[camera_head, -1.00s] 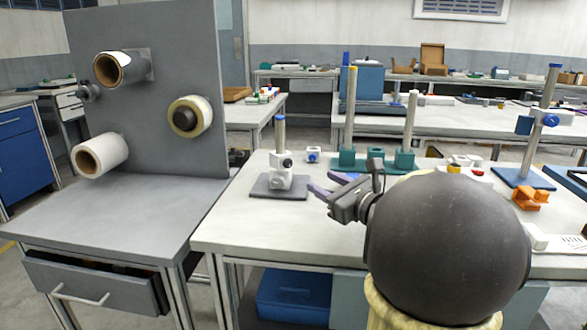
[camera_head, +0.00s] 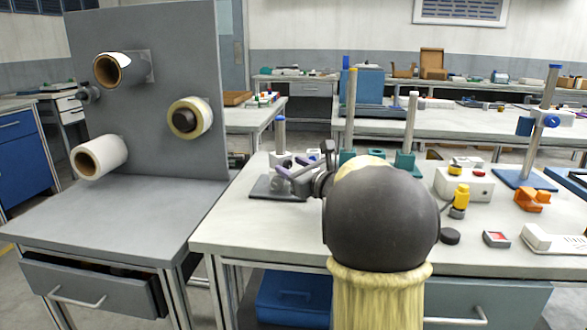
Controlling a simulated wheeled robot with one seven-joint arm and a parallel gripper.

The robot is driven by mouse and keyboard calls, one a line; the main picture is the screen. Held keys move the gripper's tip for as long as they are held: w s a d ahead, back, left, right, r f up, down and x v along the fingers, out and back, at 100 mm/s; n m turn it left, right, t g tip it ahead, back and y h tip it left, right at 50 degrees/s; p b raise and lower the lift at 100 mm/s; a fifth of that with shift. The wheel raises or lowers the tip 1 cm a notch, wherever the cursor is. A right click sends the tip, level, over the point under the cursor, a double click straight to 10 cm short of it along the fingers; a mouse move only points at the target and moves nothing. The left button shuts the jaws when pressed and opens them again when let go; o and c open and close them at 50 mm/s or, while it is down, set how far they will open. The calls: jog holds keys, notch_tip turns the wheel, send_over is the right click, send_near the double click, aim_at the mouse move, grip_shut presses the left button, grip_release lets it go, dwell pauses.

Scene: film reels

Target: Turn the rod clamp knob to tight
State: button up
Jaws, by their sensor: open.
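A short metal rod (camera_head: 281,135) with a blue cap stands on a grey base plate (camera_head: 262,190) on the white bench. A white clamp block (camera_head: 279,159) sits on this rod, with its lower part hidden behind my gripper. Its dark knob cannot be made out clearly now. My gripper (camera_head: 283,176) is open, its purplish fingers just in front of the clamp; whether they touch it, I cannot tell.
Teal-based posts (camera_head: 405,160) stand behind my arm. A white box (camera_head: 465,184), a yellow-capped item (camera_head: 460,197) and an orange part (camera_head: 533,199) lie at the right. A grey panel (camera_head: 150,130) with film rolls stands at the left. The bench's front left is clear.

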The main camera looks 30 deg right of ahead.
jog(key=shift+c, duration=0.5)
grip_shut()
jog(key=shift+m, duration=0.4)
jog(key=m+b, duration=0.1)
jog(key=m, duration=0.2)
jog(key=shift+m, duration=2)
